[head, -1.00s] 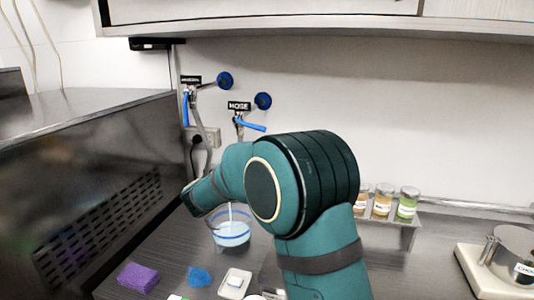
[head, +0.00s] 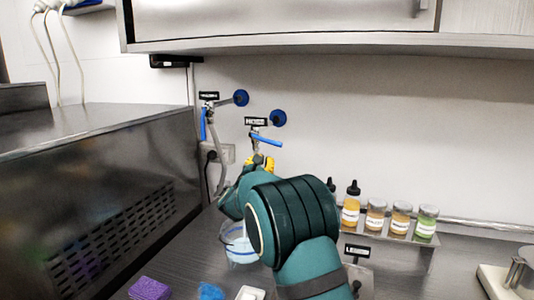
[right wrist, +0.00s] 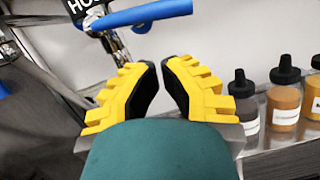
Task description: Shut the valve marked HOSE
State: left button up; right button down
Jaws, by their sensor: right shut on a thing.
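The HOSE valve has a blue lever (head: 266,140) below a black label (head: 256,122) on the back wall. The lever lies nearly level, pointing right and slightly down. My right gripper (head: 262,160), yellow-fingered, is just below the lever. In the right wrist view its fingertips (right wrist: 160,64) are close together below the lever, apart from it in the picture. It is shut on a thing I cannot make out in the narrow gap. My left gripper is out of view.
Another valve with a hanging blue lever (head: 203,124) is to the left. A wall socket (head: 226,153) and grey hose are close by. A rack of jars (head: 388,224) is to the right, and a steel freezer (head: 100,190) is at left.

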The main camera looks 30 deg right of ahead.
aim_at(266, 140)
jog(key=r, duration=0.1)
jog(key=d+r, duration=0.1)
jog(key=shift+w+d+r, duration=0.25)
jog(key=shift+r, duration=0.15)
jog(key=shift+s+d+r+n+p, duration=0.1)
jog(key=shift+s+r+n+p, duration=0.15)
jog(key=shift+r+n, duration=0.15)
jog(key=shift+s+d+r+n+p, duration=0.1)
jog(key=shift+r+n+p, duration=0.15)
jog(key=shift+r+n, duration=0.15)
jog(key=shift+w+f, duration=0.1)
jog(key=shift+f, duration=0.1)
